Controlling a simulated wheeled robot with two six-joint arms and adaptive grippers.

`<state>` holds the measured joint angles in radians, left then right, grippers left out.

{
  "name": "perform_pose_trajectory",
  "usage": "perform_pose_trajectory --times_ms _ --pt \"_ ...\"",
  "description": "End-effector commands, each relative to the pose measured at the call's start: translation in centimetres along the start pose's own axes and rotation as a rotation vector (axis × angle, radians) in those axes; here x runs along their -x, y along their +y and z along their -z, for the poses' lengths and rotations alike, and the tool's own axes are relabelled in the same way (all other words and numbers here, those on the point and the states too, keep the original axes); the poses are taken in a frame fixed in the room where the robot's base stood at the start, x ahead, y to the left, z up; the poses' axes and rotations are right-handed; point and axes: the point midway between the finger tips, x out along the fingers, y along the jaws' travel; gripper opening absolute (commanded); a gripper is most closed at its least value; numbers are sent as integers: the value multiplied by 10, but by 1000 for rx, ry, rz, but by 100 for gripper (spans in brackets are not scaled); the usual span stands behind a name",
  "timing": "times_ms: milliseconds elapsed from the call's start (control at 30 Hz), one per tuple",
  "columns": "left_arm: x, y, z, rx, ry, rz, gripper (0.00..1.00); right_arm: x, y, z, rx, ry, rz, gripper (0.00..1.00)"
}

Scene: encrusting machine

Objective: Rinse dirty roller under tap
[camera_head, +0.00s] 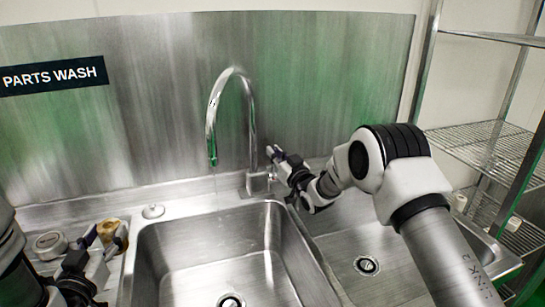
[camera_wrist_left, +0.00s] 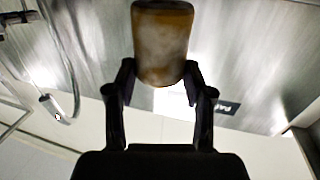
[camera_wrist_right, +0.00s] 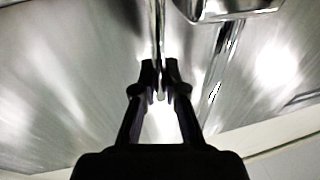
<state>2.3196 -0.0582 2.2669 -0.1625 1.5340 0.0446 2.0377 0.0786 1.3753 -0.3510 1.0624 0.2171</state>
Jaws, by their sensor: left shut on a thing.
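The roller (camera_head: 109,231), brown-stained with a pale middle, is held at the lower left beside the left basin. It also fills the top middle of the left wrist view (camera_wrist_left: 162,45). My left gripper (camera_head: 107,243) is shut on it. The chrome tap (camera_head: 212,125) arches over the left basin, and a faint thin streak, seemingly water, hangs below its spout. My right gripper (camera_head: 276,159) is at the tap's base, by the handle. In the right wrist view, its fingertips (camera_wrist_right: 160,75) are close together with a thin metal rod between or just behind them; contact is unclear.
The left sink basin (camera_head: 205,240) is empty, with a drain at its bottom. My right arm crosses over the right basin (camera_head: 345,235). A round pale object (camera_head: 49,244) stands at the far left. A wire rack (camera_head: 490,150) stands at the right.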

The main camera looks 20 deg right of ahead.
Motion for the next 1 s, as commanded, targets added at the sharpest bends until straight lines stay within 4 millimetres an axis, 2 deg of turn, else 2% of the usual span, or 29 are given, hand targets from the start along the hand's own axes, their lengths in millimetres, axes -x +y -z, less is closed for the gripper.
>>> perform_pose_trajectory --times_ms 33,67,367,467,567,800,900,1000 --pt "0 0 1 0 1 0 12 0 0 1 0 1 0 28" --pt "0 0 1 0 1 0 12 0 0 1 0 1 0 37" --pt "0 0 0 0 1 0 12 1 0 0 0 0 0 37" --pt "0 0 0 0 1 0 12 7 1 0 0 0 -1 37" --pt "0 0 0 0 1 0 12 24 1 0 -3 -3 -3 37" --pt "0 0 0 0 1 0 12 87 2 0 -3 -3 -4 37" --pt "0 0 0 0 1 0 12 106 1 0 -2 -1 -2 37" --pt "0 0 0 0 1 0 12 118 1 1 -1 0 -1 37"
